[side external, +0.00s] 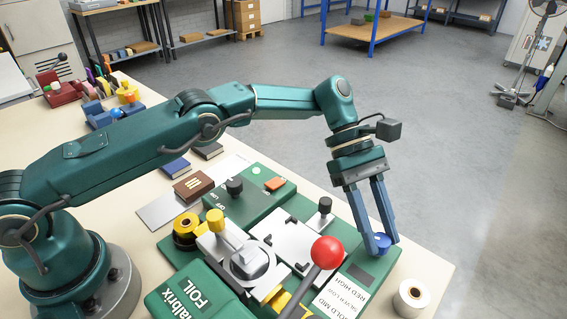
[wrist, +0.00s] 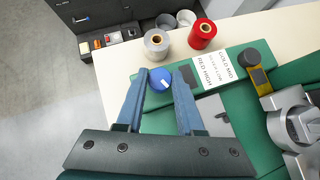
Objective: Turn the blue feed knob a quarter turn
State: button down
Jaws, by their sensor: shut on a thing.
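The blue feed knob (side external: 382,243) sits near the right end of the green foil machine (side external: 360,275). In the wrist view the knob (wrist: 158,80) is round and blue with a small white mark. My gripper (side external: 381,245) reaches down from above with its two blue fingers shut on the knob. In the wrist view the gripper (wrist: 160,74) has one fingertip on each side of the knob. The far finger's contact is partly hidden in the side view.
A red ball-topped lever (side external: 327,251) rises near the gripper. A white roll (side external: 411,297) stands at the table's right edge; the wrist view also shows a red roll (wrist: 202,32). A black knob (side external: 325,207) and a label card (side external: 343,297) are close by.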

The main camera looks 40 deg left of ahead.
jog(key=shift+r, duration=0.1)
jog(key=c, duration=0.5)
grip_release()
jog(key=shift+n+t, duration=0.3)
jog(key=shift+n, duration=0.1)
